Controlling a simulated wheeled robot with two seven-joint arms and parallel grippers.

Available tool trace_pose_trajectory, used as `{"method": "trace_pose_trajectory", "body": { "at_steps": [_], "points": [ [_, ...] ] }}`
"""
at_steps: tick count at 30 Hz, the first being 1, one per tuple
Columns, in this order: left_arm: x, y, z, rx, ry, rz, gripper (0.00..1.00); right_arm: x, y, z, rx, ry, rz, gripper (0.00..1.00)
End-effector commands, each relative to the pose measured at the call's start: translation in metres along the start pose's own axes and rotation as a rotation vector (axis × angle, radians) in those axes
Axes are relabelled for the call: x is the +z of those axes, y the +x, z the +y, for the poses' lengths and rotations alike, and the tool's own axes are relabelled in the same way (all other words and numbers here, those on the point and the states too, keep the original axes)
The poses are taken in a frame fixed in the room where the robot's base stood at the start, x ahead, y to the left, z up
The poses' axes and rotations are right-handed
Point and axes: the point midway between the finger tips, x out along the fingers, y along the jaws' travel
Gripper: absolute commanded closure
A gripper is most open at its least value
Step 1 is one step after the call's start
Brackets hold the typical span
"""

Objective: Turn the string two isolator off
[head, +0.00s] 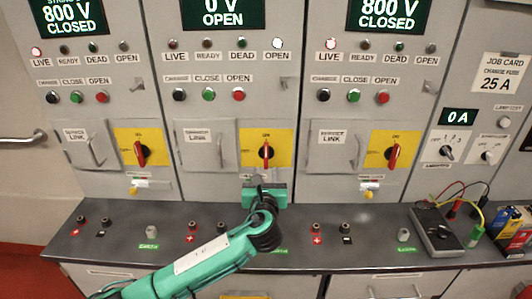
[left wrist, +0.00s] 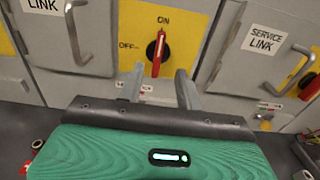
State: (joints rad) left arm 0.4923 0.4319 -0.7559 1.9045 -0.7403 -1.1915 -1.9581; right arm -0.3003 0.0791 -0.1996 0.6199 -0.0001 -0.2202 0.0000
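The string two isolator (head: 266,152) is a red handle on a yellow plate on the middle panel. It stands upright, pointing at ON; it also shows in the left wrist view (left wrist: 157,50), with OFF marked to its left. The middle display (head: 223,12) reads 0 V OPEN. My left gripper (head: 262,180) is just below and in front of the isolator. In the left wrist view my left gripper (left wrist: 160,76) is open, its fingers spread to either side below the handle, with nothing held. My right gripper is not in view.
Similar red isolators sit on the left panel (head: 141,153) and right panel (head: 393,155), whose displays read 800 V CLOSED. Service link doors with handles flank the yellow plate. The grey bench (head: 365,222) below carries terminals; a meter (head: 437,230) with leads lies at right.

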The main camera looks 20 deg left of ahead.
Motion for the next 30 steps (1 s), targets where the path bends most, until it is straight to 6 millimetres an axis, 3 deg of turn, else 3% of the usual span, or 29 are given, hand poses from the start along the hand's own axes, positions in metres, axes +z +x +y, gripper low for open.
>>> {"method": "trace_pose_trajectory", "body": {
  "at_steps": [9,15,21,30],
  "points": [
    [0.003,0.064,0.0,0.002,-0.001,0.001,0.65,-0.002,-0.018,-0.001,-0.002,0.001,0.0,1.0],
    [0.002,0.094,0.0,0.001,-0.003,0.001,0.65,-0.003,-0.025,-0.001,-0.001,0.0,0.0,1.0],
    [0.0,0.109,0.0,0.001,-0.004,0.002,0.65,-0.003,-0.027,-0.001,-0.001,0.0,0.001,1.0],
    [0.0,0.111,0.0,0.0,-0.004,0.002,0.65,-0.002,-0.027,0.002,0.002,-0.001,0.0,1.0]
  ]
}}
